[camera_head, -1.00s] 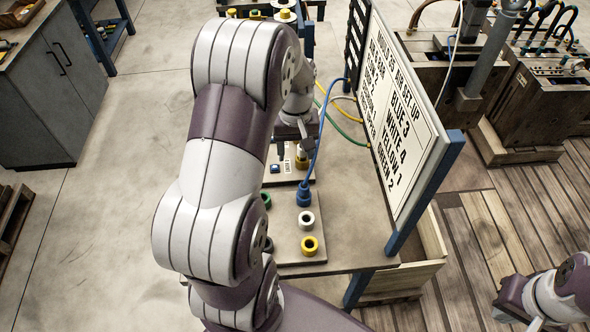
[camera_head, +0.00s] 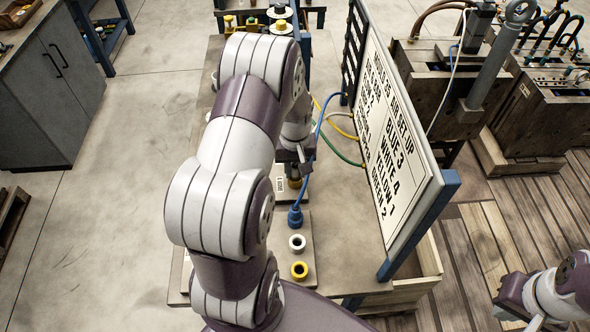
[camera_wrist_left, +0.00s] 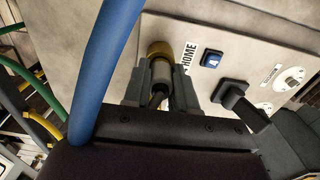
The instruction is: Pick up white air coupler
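My left gripper (camera_head: 294,166) points down at the panel on the table. In the left wrist view its two grey fingers (camera_wrist_left: 160,92) stand either side of a pale grey-white coupler body (camera_wrist_left: 161,70), below a brass-yellow collar (camera_wrist_left: 160,48) beside the "HOME" label. Whether the fingers grip the coupler or only stand around it I cannot tell. My arm hides part of this spot in the head view. My right gripper (camera_head: 536,321) is low at the right, partly cut off, away from the table; its finger state is unclear.
A blue coupler (camera_head: 295,216) with a blue hose stands on the panel, near a white ring port (camera_head: 297,242) and a yellow ring port (camera_head: 299,270). The blue hose (camera_wrist_left: 105,65) crosses close to my left gripper. A sign board (camera_head: 395,130) stands along the table's right side.

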